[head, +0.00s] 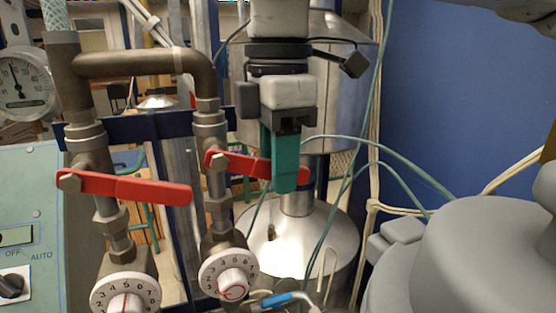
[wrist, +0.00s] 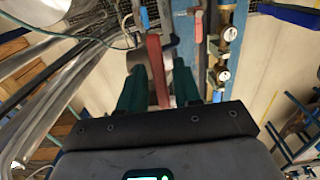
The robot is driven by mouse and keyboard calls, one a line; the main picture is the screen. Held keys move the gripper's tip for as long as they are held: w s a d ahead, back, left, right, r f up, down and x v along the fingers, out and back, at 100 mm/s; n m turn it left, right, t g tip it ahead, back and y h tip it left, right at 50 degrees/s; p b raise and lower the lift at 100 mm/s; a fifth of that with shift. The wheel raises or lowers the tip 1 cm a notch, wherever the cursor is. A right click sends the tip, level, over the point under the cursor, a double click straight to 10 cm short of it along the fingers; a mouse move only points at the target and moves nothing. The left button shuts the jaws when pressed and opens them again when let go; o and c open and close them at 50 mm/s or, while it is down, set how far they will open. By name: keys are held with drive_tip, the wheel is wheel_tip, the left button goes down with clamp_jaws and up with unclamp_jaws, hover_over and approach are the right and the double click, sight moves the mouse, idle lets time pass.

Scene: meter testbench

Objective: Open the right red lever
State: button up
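The right red lever (head: 232,162) sits on the right-hand pipe and points roughly level to the right. My gripper (head: 285,182) hangs from above at the lever's free end. Its teal fingers cover part of the lever in the head view, and a bit of red shows to their right. In the wrist view the red lever (wrist: 155,58) runs between the two teal fingers (wrist: 160,80), one on each side. The fingers are apart, with narrow gaps seen beside the lever. Contact cannot be made out.
The left red lever (head: 135,188) is on the neighbouring pipe, also roughly level. White numbered dials (head: 230,275) sit below both valves. A pressure gauge (head: 22,82) and a control panel (head: 30,215) are at left. Green cables (head: 352,170) and a metal vessel (head: 335,235) stand behind my gripper.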

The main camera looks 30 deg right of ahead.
clamp_jaws()
idle(0.5)
